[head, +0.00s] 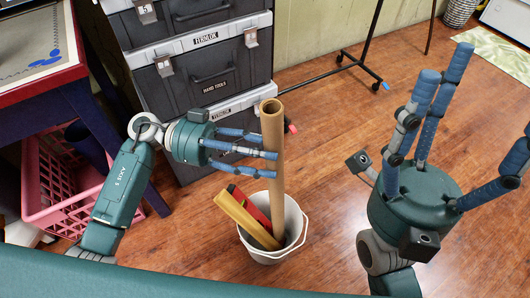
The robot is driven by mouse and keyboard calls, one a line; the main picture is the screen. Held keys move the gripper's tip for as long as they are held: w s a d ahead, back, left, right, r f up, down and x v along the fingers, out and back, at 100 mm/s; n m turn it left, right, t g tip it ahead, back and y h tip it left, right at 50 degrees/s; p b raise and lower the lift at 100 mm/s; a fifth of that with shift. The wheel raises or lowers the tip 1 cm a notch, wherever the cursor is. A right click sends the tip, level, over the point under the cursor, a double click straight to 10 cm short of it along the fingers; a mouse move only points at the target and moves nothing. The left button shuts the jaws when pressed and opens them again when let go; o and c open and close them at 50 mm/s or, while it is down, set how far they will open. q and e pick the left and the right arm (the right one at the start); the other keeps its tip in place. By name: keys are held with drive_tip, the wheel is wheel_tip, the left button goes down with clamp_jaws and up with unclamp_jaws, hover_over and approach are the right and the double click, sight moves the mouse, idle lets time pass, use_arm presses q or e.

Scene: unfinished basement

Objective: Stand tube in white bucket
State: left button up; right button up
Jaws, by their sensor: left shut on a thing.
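A long tan tube (272,122) stands nearly upright, its open end at the top. Its lower part is inside the rim of the white bucket (262,257) on the wooden floor; I cannot tell whether its bottom end touches the bucket floor. My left gripper (272,155) comes in from the left and is shut on the tube's upper half, above the bucket. My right gripper (468,95) is at the right, its fingers spread and pointing up, open and empty, well apart from the tube.
A yellow bar (242,217) and a red bar (249,206) lean in the bucket. Dark stacked tool boxes (205,78) stand behind it. A pink crate (62,205) is under the table (72,60) at left. A black stand (345,62) is behind; open floor lies between.

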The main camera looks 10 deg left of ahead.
use_arm(q)
drive_tip(key=o, duration=1.6)
drive_tip(key=shift+a, duration=0.1)
drive_tip(key=a, duration=0.5)
drive_tip(key=w+a, duration=0.1)
drive_tip(key=a, duration=0.1)
drive_tip(key=shift+a, duration=0.15)
